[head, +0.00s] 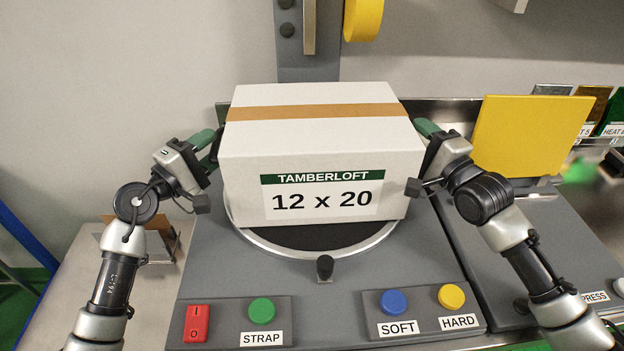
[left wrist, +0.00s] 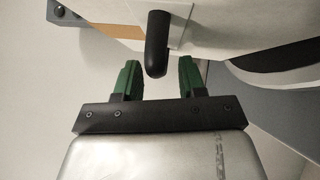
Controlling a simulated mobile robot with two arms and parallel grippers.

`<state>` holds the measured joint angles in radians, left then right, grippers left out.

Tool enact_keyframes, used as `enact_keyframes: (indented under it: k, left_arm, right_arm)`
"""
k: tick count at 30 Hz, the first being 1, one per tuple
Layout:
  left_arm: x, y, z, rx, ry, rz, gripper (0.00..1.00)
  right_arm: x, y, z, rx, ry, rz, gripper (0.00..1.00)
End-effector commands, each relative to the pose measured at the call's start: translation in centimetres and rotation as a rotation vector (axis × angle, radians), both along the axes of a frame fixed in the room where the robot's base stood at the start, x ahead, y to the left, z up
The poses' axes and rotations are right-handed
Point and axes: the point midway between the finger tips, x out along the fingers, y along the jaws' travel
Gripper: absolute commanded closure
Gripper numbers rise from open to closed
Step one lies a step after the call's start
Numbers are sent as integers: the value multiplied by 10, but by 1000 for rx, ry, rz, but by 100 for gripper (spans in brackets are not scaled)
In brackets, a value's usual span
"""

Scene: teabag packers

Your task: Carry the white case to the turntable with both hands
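The white case (head: 320,150), with brown tape and a label reading TAMBERLOFT 12 x 20, sits upright over the turntable (head: 262,240). The turntable's round rim shows below the case's front edge; the contact between them is hidden. My left gripper (head: 208,143) is at the case's left side. In the left wrist view its green fingers (left wrist: 158,72) stand apart, with the case's black handle (left wrist: 157,42) between them and a gap on each side. My right gripper (head: 428,132) is at the case's right side; its fingertips and any handle there are mostly hidden.
The console in front has a red switch (head: 196,323), a green STRAP button (head: 261,310), a blue SOFT button (head: 393,301) and a yellow HARD button (head: 451,296). A black knob (head: 325,267) stands before the turntable. A yellow panel (head: 530,135) stands at right. A grey column (head: 308,60) rises behind.

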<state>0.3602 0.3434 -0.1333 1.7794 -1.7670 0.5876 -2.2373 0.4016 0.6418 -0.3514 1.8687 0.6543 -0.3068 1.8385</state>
Motion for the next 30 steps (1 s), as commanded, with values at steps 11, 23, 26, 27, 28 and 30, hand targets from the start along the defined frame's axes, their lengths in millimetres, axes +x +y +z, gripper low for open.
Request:
enact_keyframes:
  k: [11, 23, 26, 27, 28, 30]
  left_arm:
    - [-18, 15, -11, 1, 2, 0, 60]
    - [-59, 53, -16, -7, -2, 0, 60]
    - [-63, 56, -16, -8, -3, 0, 60]
    - [-64, 57, -16, -8, -3, 1, 60]
    - [-64, 57, -16, -8, -3, 1, 60]
    - [-64, 58, -16, -7, -4, 0, 60]
  right_arm:
    - [-3, 10, -28, 16, 37, 16, 58]
    - [-3, 10, -28, 16, 36, 16, 58]
    - [-4, 10, -28, 15, 36, 15, 58]
    - [-5, 9, -28, 15, 36, 15, 58]
    - [-7, 8, -28, 15, 36, 15, 58]
    - [-13, 5, -27, 13, 34, 14, 58]
